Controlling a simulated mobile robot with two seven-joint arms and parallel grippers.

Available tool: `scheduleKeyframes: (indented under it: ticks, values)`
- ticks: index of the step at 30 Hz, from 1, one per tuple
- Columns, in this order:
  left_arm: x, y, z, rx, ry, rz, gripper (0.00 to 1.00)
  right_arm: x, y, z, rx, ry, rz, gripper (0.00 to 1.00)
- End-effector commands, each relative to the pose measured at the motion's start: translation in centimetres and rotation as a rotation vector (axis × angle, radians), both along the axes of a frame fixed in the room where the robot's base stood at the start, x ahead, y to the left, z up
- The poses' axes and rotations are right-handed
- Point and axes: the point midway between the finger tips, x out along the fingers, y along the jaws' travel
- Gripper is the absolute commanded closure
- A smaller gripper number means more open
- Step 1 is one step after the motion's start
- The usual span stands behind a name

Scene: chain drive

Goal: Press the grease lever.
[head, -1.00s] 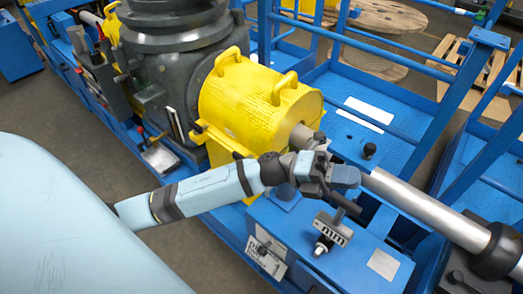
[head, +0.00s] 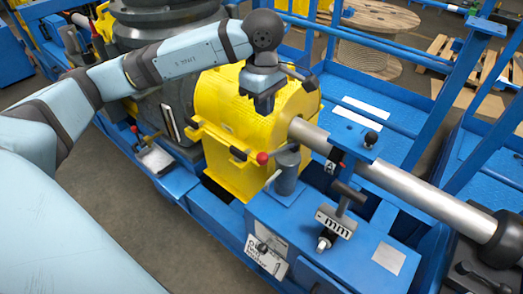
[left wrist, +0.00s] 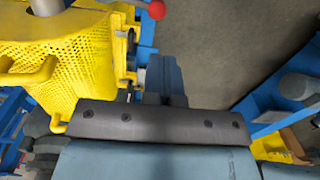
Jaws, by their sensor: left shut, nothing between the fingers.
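A small lever with a red ball knob (head: 262,158) sits beside an upright grey cylinder (head: 288,165) on the blue machine frame, just in front of the yellow guard; I take it for the grease lever. The red ball also shows at the top of the left wrist view (left wrist: 157,10). My left gripper (head: 263,108) points down over the yellow guard (head: 225,115), above and behind the red ball in the picture, and appears apart from it. It is shut and empty. My right gripper is not in view.
A bare metal shaft (head: 420,195) runs from the guard to the right. A second red-tipped handle (head: 134,129) is left of the guard. Blue rails (head: 400,55) border the platform behind.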

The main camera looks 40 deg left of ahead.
Motion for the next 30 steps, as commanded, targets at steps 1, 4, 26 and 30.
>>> scheduleKeyframes:
  ticks: [1, 4, 26, 30]
  values:
    - [0.1, 0.4, 0.1, 0.017, -0.006, 0.001, 1.00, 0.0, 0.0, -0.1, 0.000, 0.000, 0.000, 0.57]
    - [0.1, 0.6, 0.3, 0.029, -0.009, 0.001, 1.00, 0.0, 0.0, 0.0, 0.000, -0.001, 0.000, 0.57]
    - [0.1, 0.5, -6.8, 0.025, -0.003, 0.002, 1.00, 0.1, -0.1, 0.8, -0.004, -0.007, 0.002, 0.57]
    - [0.1, 0.5, -9.7, 0.025, -0.003, 0.001, 1.00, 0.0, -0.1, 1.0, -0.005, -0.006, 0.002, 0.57]
